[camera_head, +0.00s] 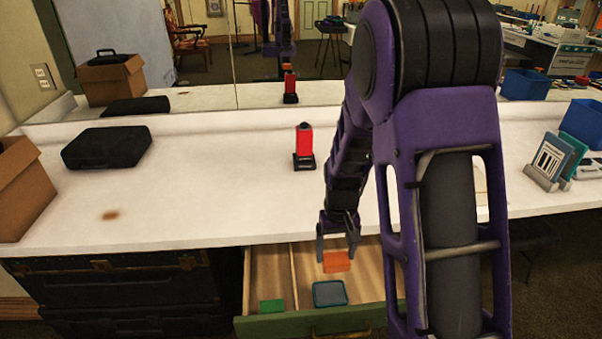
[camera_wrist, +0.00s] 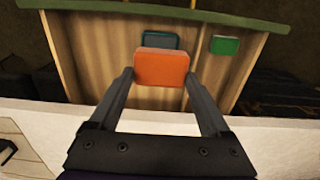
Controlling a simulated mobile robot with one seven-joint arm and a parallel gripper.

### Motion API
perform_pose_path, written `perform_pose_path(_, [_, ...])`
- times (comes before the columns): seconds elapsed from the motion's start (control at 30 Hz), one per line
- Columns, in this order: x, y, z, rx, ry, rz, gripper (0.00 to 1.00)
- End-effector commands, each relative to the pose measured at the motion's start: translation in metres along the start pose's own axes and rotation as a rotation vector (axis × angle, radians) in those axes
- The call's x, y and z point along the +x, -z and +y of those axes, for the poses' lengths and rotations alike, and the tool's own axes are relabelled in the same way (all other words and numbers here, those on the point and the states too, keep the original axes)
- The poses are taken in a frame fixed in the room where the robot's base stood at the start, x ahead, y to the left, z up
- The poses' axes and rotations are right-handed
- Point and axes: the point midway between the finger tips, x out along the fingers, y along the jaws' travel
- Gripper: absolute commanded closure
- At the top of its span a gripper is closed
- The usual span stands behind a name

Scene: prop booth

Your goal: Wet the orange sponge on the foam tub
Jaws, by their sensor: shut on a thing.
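The orange sponge (camera_head: 336,262) is between the two fingers of my gripper (camera_head: 337,252), which is shut on it. It also shows in the wrist view (camera_wrist: 161,67), held across the fingertips above the open drawer. A small blue-grey tub (camera_head: 329,293), which looks like the foam tub, lies in the right compartment of the drawer, nearer the drawer front than the sponge. In the wrist view the sponge partly hides the tub (camera_wrist: 160,40). The sponge looks raised above the drawer floor and apart from the tub, though the exact gap is hard to tell.
The open drawer (camera_head: 292,323) has a green front and a lengthwise divider. A green block (camera_head: 271,306) lies in its left compartment. A mirror lines the back.

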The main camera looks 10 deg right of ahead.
Motion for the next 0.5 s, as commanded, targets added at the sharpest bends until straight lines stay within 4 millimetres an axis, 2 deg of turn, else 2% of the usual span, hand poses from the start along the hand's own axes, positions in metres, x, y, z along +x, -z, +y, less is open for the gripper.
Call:
perform_pose_path(0.17, [0.011, 0.002, -0.001, 0.107, 0.004, -0.003, 0.63])
perform_pose_path(0.5, [0.061, 0.014, 0.003, 0.686, 0.004, -0.005, 0.63])
